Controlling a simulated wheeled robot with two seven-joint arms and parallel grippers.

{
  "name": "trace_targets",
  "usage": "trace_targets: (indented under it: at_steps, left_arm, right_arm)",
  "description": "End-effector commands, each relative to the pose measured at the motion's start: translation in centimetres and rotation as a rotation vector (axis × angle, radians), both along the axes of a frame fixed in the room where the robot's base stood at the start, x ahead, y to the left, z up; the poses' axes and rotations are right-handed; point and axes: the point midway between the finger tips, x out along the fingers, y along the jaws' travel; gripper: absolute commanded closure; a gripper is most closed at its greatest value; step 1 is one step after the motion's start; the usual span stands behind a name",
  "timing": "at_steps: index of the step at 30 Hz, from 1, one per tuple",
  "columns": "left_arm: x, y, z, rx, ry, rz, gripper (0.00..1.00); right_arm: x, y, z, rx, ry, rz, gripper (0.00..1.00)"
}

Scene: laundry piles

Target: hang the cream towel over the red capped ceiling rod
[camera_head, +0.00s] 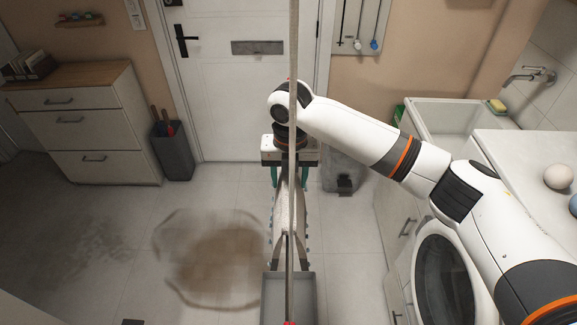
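A long thin pale rod (294,50) runs from the top edge down the middle of the camera_head view, and a bit of red shows at its bottom end. My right gripper (288,176) points down behind the rod, its teal fingers spread apart. Between and below the fingers is a narrow cream strip (286,212) with small blue marks along its sides. It may be the cream towel; the rod partly covers it, and I cannot tell whether the fingers touch it. No cloth shows over the visible rod. My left gripper is not in view.
A grey tray (274,299) stands below the strip. A washing machine (443,280), counter and sink (455,115) are on the right. A drawer cabinet (85,135) and dark bin (172,155) stand at left. A brown stain (220,262) marks open floor.

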Motion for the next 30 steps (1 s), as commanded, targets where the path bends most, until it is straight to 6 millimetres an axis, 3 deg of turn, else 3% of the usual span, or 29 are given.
trace_targets:
  at_steps: [6,15,29,30]
  left_arm:
    - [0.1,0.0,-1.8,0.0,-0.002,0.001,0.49]
    - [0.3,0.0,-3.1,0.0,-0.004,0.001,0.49]
    - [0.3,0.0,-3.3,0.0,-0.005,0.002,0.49]
    - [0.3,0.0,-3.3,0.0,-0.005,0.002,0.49]
  right_arm:
    - [0.0,0.0,-3.8,0.001,0.0,0.001,1.0]
    - [0.0,0.0,-7.5,0.001,-0.001,0.0,1.0]
    - [0.0,0.0,-8.4,0.001,-0.001,0.001,1.0]
    - [0.0,0.0,-8.4,0.001,-0.001,0.001,0.49]
